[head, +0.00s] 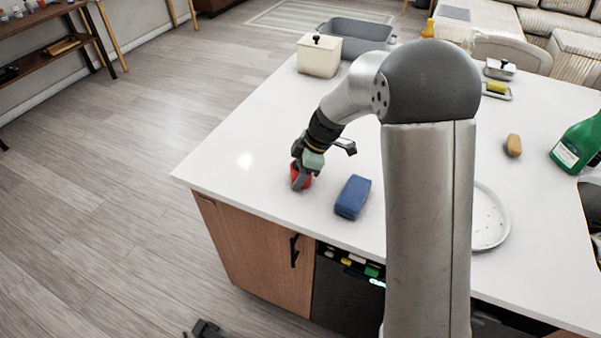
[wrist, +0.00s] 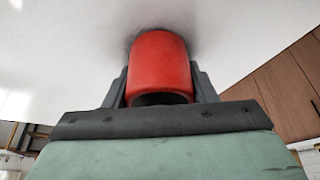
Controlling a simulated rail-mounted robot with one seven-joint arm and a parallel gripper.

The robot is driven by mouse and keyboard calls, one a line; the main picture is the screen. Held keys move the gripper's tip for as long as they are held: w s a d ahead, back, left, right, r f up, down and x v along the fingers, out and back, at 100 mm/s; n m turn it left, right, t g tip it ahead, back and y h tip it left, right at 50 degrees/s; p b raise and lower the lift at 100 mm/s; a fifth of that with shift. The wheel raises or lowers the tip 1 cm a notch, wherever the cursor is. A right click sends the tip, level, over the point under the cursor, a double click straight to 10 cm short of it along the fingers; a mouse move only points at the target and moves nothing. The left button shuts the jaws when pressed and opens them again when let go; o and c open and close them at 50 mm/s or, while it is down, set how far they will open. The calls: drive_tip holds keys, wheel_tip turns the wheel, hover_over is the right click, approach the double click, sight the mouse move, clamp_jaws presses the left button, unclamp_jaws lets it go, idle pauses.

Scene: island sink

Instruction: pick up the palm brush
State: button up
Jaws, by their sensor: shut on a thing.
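My gripper (head: 301,181) is low over the near left part of the white counter. It is shut on a red rounded object (wrist: 160,64), with one dark finger on each side of it. The red object also shows in the head view (head: 306,181), partly covered by the fingers. It is at or close to the counter top; I cannot tell whether it touches. No bristles show on it, so I cannot tell for sure that it is the palm brush. A blue block (head: 352,197) lies just right of my gripper, apart from it.
The white counter (head: 240,160) is clear left of my gripper, up to its edge. A white lidded box (head: 319,57) and a grey tub (head: 356,36) stand at the back. To the right are a round white dish (head: 493,232), a brown oval piece (head: 514,145) and a green bottle (head: 577,146).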

drive_tip(key=shift+r, duration=0.15)
drive_tip(key=shift+r, duration=0.35)
wheel_tip(320, 180, up, 2)
drive_tip(key=shift+r+b, duration=0.15)
drive_tip(key=shift+b, duration=0.15)
drive_tip(key=s+d+r+b, duration=0.4)
drive_tip(key=s+d+r, duration=0.4)
drive_tip(key=s, duration=0.3)
drive_tip(key=shift+s+r, duration=0.2)
drive_tip(key=shift+r, duration=0.65)
drive_tip(key=shift+o, duration=1)
drive_tip(key=shift+d, duration=0.1)
drive_tip(key=shift+c, duration=0.2)
